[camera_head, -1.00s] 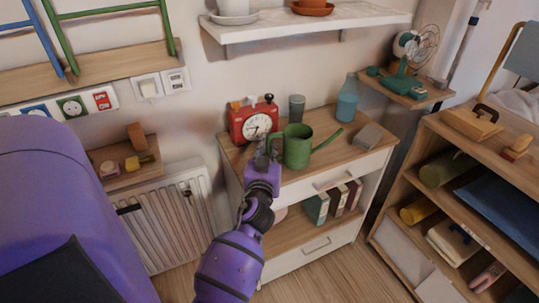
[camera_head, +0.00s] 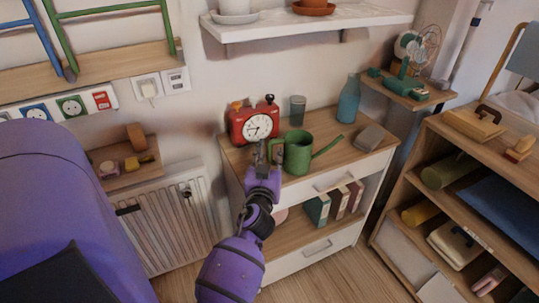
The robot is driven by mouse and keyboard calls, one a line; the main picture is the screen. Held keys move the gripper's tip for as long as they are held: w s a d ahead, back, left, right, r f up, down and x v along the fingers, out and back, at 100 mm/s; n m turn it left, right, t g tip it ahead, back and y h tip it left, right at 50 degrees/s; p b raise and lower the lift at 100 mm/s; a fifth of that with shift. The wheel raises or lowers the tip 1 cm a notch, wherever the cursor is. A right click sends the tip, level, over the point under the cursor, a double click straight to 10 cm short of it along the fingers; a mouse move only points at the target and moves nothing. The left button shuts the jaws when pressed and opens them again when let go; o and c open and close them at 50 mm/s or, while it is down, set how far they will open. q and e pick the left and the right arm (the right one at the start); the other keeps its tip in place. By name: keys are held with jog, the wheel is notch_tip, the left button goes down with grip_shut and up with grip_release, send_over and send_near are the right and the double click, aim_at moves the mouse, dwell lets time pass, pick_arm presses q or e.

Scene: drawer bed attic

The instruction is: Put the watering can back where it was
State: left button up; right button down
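The green watering can (camera_head: 298,154) is upright on or just above the wooden top of the white cabinet (camera_head: 233,160), with its spout pointing right; I cannot tell whether its base touches. My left gripper (camera_head: 268,153) is at the handle side of the can, its grey fingers closed around the handle, though the fingers partly hide the grip. The red alarm clock (camera_head: 240,127) stands just behind the gripper. My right gripper is not in view.
A grey cup (camera_head: 297,110) stands behind the can, and a blue bottle (camera_head: 348,103) stands behind and to its right. A white shelf (camera_head: 310,27) hangs above. Right is a wooden shelf unit (camera_head: 447,130).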

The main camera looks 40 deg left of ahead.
pick_arm(q)
jog(key=shift+r, duration=0.25)
jog(key=b+v, duration=0.1)
jog(key=v, duration=1.1)
